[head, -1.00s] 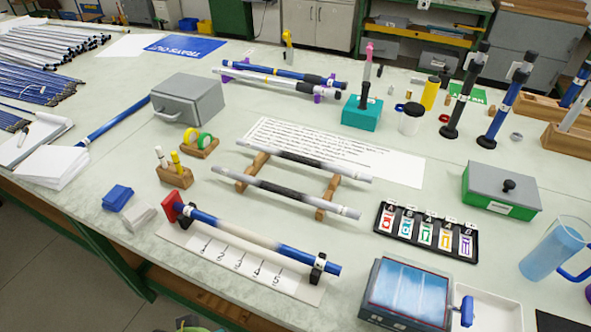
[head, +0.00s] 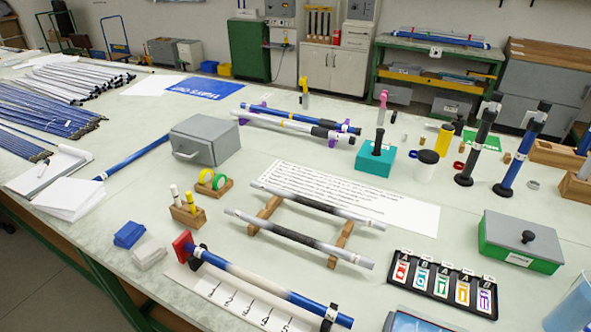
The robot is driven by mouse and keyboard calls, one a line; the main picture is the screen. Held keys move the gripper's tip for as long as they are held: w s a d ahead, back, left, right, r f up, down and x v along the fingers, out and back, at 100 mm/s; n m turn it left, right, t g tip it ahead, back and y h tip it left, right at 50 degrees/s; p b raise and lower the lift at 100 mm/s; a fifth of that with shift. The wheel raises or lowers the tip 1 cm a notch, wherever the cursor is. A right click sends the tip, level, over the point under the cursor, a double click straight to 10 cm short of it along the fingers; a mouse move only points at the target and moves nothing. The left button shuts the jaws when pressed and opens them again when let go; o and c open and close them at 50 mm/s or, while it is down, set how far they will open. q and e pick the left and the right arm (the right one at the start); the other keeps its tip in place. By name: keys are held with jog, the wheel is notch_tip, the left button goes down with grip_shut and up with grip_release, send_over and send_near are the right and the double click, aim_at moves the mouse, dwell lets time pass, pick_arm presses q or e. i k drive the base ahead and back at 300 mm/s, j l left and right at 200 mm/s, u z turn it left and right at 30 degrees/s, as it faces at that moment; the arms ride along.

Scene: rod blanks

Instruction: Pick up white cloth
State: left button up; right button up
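A small white folded cloth (head: 150,253) lies flat on the table in the lower left of the head view. It is beside a blue folded cloth (head: 129,235), which is just behind it and to its left. The red end block of the numbered measuring board (head: 215,288) stands close to its right. Neither of my grippers shows in the head view.
A white paper stack (head: 70,198) lies to the left near the table edge. A marker holder (head: 188,214) stands behind the cloth on the right. A grey box (head: 205,140) stands farther back. Bare tabletop lies left of the cloths.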

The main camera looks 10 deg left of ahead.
aim_at(147, 256)
jog(key=u, duration=1.3)
